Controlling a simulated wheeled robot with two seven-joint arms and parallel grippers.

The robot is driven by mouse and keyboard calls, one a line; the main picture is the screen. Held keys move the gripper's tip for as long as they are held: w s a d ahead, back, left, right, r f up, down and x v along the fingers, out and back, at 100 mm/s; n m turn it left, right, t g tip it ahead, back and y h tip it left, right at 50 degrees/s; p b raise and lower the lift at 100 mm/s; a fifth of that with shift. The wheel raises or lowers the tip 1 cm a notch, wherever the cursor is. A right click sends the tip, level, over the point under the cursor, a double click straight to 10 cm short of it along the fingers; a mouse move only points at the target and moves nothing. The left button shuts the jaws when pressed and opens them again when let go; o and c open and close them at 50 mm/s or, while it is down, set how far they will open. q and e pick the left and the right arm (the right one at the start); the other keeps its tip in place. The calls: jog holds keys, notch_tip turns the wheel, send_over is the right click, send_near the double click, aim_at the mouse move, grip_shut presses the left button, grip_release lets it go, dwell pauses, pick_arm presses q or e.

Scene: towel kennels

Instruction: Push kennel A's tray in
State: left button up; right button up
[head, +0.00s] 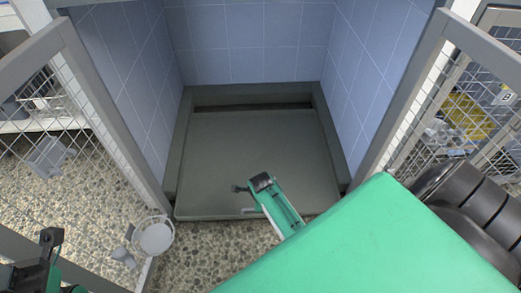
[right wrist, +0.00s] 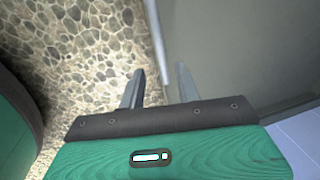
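The grey-green tray (head: 270,150) lies low between the blue tiled walls of the middle kennel, with a dark gap behind its back edge. Its front edge (head: 205,217) borders the pebbled floor, and a small pale strip shows on that edge. No letter for this kennel is visible. My right gripper (head: 240,188) is over the front part of the tray. In the right wrist view its fingers (right wrist: 160,85) are apart and empty, near the tray's pale front edge (right wrist: 157,40); contact cannot be told. My left gripper (head: 50,240) is at lower left, its opening unclear.
Open mesh gates (head: 95,85) flank the kennel at left and right. A white round bowl (head: 153,235) is by the left gate's lower end. A kennel marked B (head: 506,97) is at right, with a yellow item behind mesh. Pebbled floor (head: 215,250) lies in front of the tray.

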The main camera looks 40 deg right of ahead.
jog(key=f+b, duration=0.1)
jog(key=f, duration=0.1)
jog(key=f+b, duration=0.1)
jog(key=f, duration=0.1)
jog(key=w+f, duration=0.1)
jog(key=f, duration=0.1)
jog(key=shift+d+f+b, duration=0.2)
jog(key=shift+d+b, duration=0.15)
jog(key=shift+b, duration=0.05)
jog(key=shift+c, duration=0.2)
grip_shut()
